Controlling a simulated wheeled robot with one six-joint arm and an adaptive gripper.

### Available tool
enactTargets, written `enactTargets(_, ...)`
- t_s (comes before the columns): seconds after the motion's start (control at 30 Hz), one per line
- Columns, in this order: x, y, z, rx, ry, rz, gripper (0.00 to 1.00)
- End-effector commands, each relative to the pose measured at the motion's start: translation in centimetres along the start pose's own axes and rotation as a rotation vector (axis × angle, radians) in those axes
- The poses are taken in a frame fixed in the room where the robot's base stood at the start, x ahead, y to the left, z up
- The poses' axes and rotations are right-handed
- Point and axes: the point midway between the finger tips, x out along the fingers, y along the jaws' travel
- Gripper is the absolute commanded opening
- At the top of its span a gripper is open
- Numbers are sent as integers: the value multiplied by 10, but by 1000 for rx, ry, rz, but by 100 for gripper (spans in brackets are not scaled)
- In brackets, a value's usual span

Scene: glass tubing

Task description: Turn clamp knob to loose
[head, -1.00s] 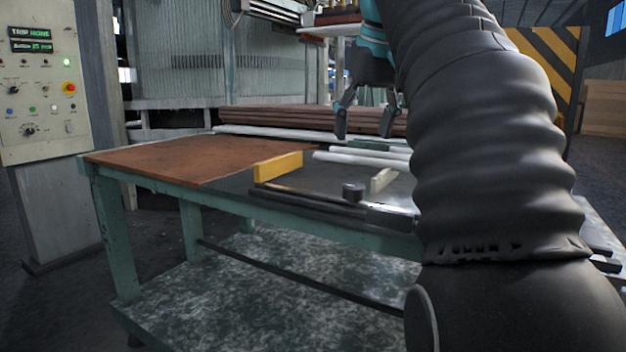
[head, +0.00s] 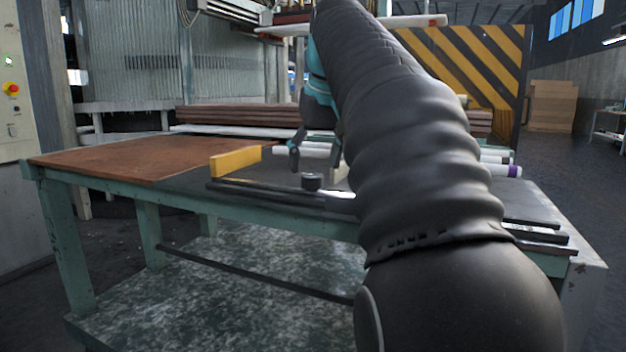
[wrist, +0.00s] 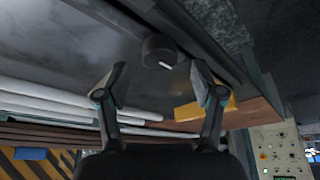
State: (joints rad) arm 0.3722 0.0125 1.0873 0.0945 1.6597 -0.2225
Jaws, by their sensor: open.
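The clamp knob (head: 312,181) is a short dark cylinder on the table, beside a dark rail near the front edge. In the wrist view the knob (wrist: 158,50) shows a small white mark on its face. My gripper (head: 314,163) is open and empty, just above and behind the knob in the head view. In the wrist view my gripper (wrist: 160,82) has its two fingers spread, with the knob centred just beyond the gap between their tips, apart from both. My arm hides part of the table right of the knob.
A yellow block (head: 235,161) stands left of the knob. White tubes (wrist: 50,98) lie behind it. The dark rail (head: 265,192) runs along the front edge. The brown board (head: 110,160) at left is clear. A control panel (head: 12,100) stands far left.

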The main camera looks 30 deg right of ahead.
Motion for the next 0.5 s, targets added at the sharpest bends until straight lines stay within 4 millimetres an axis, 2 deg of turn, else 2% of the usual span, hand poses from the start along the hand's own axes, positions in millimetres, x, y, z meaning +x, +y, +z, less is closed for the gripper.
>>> enactTargets(0.03, 9, 0, 1, 0, -2, -1, 67)
enactTargets(0.2, 25, 0, 0, 0, -1, -1, 67)
enactTargets(0.5, 30, 0, 0, 0, 0, 0, 67)
